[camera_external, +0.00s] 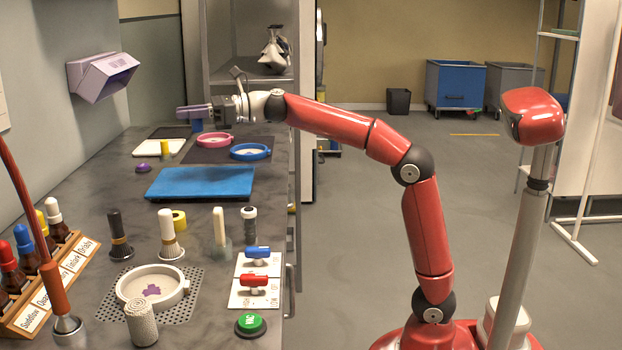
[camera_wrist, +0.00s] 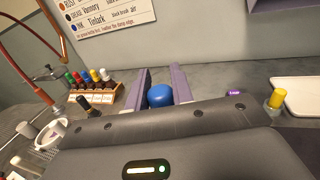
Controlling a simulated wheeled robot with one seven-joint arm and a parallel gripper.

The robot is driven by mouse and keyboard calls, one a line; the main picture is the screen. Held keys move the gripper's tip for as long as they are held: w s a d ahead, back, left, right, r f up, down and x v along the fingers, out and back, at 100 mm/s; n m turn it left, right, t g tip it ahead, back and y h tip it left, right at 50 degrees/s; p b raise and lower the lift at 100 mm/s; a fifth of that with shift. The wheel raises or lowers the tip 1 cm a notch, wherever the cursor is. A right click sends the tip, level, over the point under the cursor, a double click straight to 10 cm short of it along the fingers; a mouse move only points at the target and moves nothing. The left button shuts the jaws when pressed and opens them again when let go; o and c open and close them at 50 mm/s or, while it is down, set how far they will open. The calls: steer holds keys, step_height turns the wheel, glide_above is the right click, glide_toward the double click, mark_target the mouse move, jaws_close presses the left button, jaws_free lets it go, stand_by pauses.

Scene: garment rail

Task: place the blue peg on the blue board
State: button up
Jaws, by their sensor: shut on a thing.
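My gripper (camera_external: 194,112), with purple fingers, is shut on the blue peg (camera_wrist: 160,96). The peg's round blue top shows between the fingers (camera_wrist: 162,90) in the wrist view. In the external view a bit of the blue peg (camera_external: 197,125) shows just below the fingers, near the far end of the counter. I cannot tell whether its lower end touches anything. The blue board (camera_external: 203,183) lies flat and bare in the middle of the counter, nearer the external camera than the gripper. The board is not seen in the wrist view.
A yellow peg (camera_external: 165,148) stands at a white board (camera_external: 146,147). Pink (camera_external: 213,140) and blue (camera_external: 250,152) ringed dishes lie on a dark mat. A purple knob (camera_external: 142,168) sits nearby. Brushes, a white dish (camera_external: 152,287) and a bottle rack (camera_external: 45,285) occupy the near counter.

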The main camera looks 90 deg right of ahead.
step_height(320, 180, down, 12)
steer(key=b, duration=0.5)
steer(key=shift+r, duration=0.1)
steer(key=shift+f, duration=0.25)
steer(key=o, duration=1)
steer(key=shift+r, duration=0.1)
steer(key=shift+r, duration=0.2)
steer(key=v, duration=1.2)
